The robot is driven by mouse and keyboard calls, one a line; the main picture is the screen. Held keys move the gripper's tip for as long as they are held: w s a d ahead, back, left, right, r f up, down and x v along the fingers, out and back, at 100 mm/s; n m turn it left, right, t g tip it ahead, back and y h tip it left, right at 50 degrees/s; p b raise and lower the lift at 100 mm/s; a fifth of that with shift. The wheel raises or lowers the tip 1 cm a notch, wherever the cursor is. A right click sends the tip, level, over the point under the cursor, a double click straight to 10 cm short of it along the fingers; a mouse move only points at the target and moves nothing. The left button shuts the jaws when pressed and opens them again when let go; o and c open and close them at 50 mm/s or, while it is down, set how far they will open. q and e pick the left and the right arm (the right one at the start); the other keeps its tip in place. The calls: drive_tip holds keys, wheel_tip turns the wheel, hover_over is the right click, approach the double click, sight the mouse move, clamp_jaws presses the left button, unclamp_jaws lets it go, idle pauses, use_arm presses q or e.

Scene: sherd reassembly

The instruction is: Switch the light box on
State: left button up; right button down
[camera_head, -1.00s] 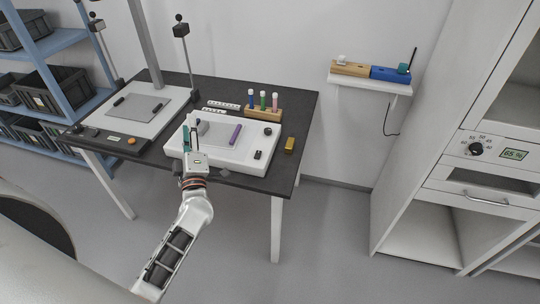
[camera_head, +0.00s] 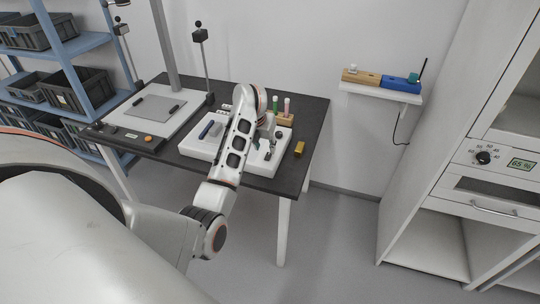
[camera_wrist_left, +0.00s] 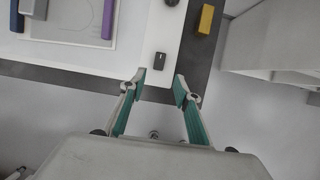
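The white light box (camera_head: 190,147) lies on the dark table, partly hidden behind my left arm in the head view. It also shows in the wrist view (camera_wrist_left: 70,57). Its small black switch (camera_wrist_left: 160,61) sits near the box's front right corner, also visible in the head view (camera_head: 267,156). My left gripper (camera_wrist_left: 160,82) is open and empty, its fingertips just short of the switch in the wrist view. In the head view it is partly hidden by my arm. I cannot tell whether the box is lit. My right gripper is not in view.
A blue bar (camera_wrist_left: 36,8) and a purple bar (camera_wrist_left: 108,17) lie on the box. A dark knob (camera_head: 278,133) is behind the switch. A yellow block (camera_head: 299,148) lies right of the box. A wooden rack (camera_head: 285,120) with tubes stands behind.

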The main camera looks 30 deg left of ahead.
sight(268, 157)
use_arm(q)
drive_tip(key=x, duration=0.6)
drive_tip(key=shift+w+a+f, duration=0.1)
drive_tip(key=shift+w+f, duration=0.1)
drive_tip(key=shift+f, duration=0.15)
drive_tip(key=shift+c, duration=0.4)
clamp_jaws()
